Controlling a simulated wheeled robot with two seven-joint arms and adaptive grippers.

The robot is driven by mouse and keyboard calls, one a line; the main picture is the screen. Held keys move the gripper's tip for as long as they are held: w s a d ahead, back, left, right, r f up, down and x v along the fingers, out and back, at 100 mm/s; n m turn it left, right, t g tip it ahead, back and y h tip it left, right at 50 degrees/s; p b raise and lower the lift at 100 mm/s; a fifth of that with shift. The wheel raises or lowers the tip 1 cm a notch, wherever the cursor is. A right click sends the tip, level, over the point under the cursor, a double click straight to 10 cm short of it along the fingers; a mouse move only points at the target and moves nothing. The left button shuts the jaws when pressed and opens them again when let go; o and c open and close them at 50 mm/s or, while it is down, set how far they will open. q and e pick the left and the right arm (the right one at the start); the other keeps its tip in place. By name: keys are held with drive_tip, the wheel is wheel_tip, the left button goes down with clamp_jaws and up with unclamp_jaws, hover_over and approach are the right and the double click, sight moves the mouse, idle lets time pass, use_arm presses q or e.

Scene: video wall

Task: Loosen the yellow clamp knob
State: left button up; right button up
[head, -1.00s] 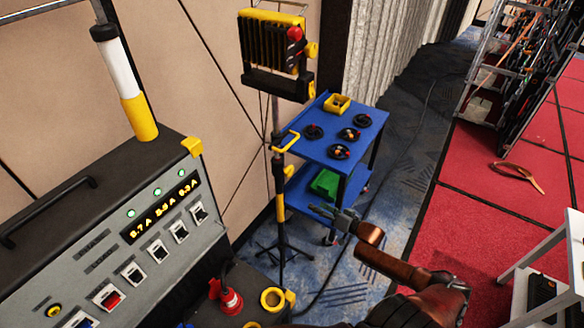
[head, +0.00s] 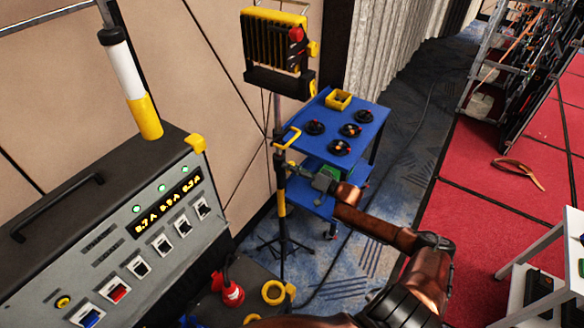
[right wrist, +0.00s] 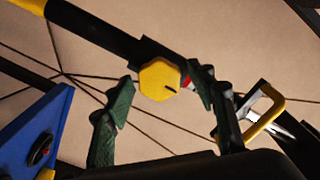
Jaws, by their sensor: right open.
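The yellow clamp knob (right wrist: 159,79) is a faceted knob with a dark mark, on a dark pole (right wrist: 105,32) that runs slantwise across the right wrist view. In the head view it is a small yellow spot (head: 291,163) on the upright stand (head: 280,195). My right gripper (head: 303,171) has its fingers pointing at the stand, close to the knob. In the right wrist view its open green fingers (right wrist: 161,86) appear on either side of the knob; contact is not visible. My left gripper is not in view.
A blue trolley (head: 345,112) with several black discs stands right behind the stand. A yellow loop handle (head: 288,138) is just above the knob. A yellow-black lamp unit (head: 277,45) is higher up. A grey control box (head: 130,255) fills the left.

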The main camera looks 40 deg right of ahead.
drive_tip(key=shift+w, duration=0.15)
drive_tip(key=c, duration=1.2)
